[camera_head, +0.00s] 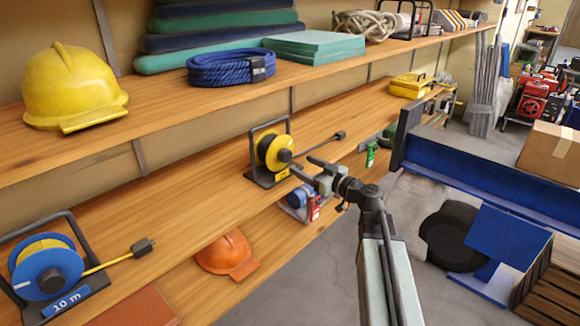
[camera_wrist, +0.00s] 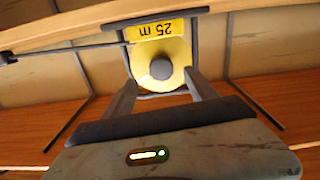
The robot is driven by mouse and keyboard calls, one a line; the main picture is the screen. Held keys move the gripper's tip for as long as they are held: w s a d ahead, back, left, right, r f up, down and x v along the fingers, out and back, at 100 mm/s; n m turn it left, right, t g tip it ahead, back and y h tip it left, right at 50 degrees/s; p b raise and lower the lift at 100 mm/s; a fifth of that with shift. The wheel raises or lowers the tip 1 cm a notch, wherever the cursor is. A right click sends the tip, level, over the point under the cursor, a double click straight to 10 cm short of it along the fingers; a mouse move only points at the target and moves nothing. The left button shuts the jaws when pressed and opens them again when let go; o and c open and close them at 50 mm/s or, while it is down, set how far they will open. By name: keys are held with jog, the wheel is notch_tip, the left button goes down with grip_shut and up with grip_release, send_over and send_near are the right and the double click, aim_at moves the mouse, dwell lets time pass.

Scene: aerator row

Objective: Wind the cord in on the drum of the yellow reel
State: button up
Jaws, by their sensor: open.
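The yellow reel (camera_head: 276,152) stands upright in its dark frame on the middle shelf in the head view. Its yellow drum face with a grey hub knob also shows in the wrist view (camera_wrist: 176,78), with a "25 m" label that appears upside down. A dark cord with a plug (camera_head: 339,135) lies out on the shelf to the right of the reel. My gripper (camera_head: 302,165) is open in front of the reel. In the wrist view its two fingers (camera_wrist: 162,90) are apart, with the drum and knob showing between and beyond them. I cannot tell whether they touch the drum.
A blue reel (camera_head: 45,267) with a yellow cord and plug stands at the lower left. A small blue reel (camera_head: 298,196) with a red tag sits below my gripper. A yellow helmet (camera_head: 70,88) and coiled blue rope (camera_head: 230,68) are on the upper shelf. An orange helmet (camera_head: 227,255) lies lower.

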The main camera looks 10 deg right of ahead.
aim_at(288, 158)
jog(key=x, duration=0.7)
jog(key=shift+w+a, duration=0.15)
jog(key=shift+a, duration=0.05)
jog(key=shift+c, duration=0.4)
jog(key=c, duration=1.3)
